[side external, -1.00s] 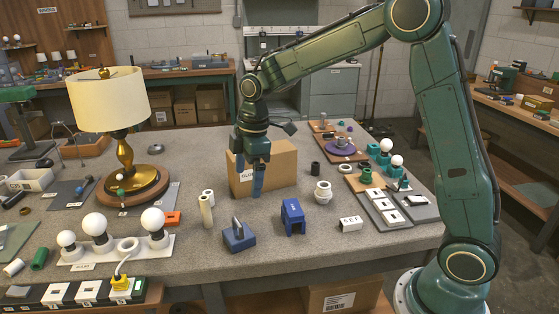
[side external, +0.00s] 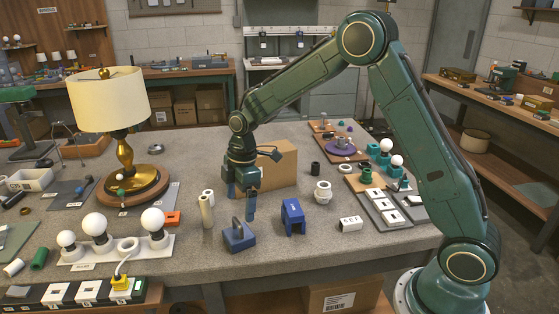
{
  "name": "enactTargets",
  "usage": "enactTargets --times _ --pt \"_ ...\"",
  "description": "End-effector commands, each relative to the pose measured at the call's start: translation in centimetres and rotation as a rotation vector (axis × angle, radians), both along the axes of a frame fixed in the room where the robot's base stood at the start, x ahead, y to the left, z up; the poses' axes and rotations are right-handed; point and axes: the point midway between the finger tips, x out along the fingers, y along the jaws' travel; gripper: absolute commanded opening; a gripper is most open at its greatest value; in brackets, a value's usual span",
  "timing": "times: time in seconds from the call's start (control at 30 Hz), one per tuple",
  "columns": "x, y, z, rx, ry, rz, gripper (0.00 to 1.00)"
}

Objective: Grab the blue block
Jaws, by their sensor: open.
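My gripper (side external: 241,206) is open, pointing down, just above and behind a low blue block with a grey upright handle (side external: 239,238). Its fingertips look close to the handle, but I cannot tell whether they touch it or straddle it. A second blue block, arch-shaped with a slot at its bottom (side external: 292,217), stands to the right, apart from the gripper. Both blue blocks rest on the grey table.
White cylinders (side external: 207,209) stand just left of the gripper. A cardboard box (side external: 277,163) is behind it. A white ring-shaped part (side external: 323,192) and a white labelled block (side external: 350,224) are to the right. A lamp (side external: 124,150) and bulb strip (side external: 110,250) are left.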

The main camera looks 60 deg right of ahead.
Motion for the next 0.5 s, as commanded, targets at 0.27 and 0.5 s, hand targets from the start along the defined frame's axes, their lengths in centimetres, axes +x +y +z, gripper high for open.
enactTargets --times 0.27,0.5 --pt "0.1 0.4 -3.5 -0.001 0.001 0.001 0.89" --pt "0.2 0.5 -4.0 0.0 -0.001 0.001 0.89"
